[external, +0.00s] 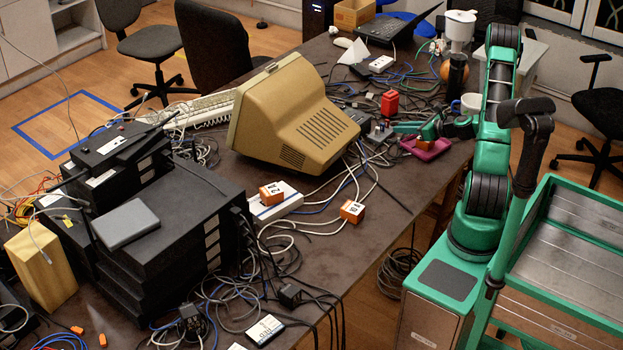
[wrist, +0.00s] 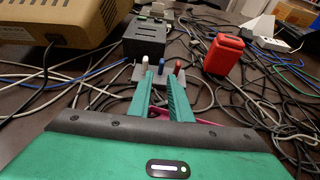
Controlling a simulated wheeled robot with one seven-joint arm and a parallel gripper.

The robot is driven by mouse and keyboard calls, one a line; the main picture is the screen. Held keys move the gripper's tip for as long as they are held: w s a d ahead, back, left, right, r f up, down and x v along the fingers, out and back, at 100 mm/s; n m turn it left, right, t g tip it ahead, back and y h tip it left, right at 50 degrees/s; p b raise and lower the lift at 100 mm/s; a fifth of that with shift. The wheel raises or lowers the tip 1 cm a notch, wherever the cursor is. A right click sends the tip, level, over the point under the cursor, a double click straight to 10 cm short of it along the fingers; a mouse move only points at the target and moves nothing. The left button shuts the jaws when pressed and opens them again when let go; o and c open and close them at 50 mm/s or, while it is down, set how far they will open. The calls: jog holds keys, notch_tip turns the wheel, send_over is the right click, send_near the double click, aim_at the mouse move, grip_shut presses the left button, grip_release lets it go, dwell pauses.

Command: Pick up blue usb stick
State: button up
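A small blue usb stick (wrist: 161,66) stands upright in a grey holder (wrist: 137,75) in the wrist view. A white stick (wrist: 145,61) is to its left and a red stick (wrist: 178,67) to its right. My gripper (wrist: 162,76) is open, its two green fingers pointing at the holder. The blue stick shows in the gap between the fingertips, seemingly just beyond them; I cannot tell whether they touch it. In the external view my gripper (external: 397,127) reaches left, low over the table, towards the holder. The sticks are too small there to tell apart.
A black box (wrist: 145,40) stands behind the holder, and a red block (wrist: 223,55) stands to the right. A beige monitor (external: 300,112) is at the left. A pink object (external: 428,148) lies under my gripper. Cables cover much of the surrounding table (external: 345,262).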

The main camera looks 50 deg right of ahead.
aim_at(382, 132)
jog(key=x, duration=0.4)
jog(key=shift+r+x, duration=0.2)
jog(key=shift+x, duration=2.5)
jog(key=shift+w+d, duration=0.1)
jog(key=shift+d, duration=0.05)
grip_shut()
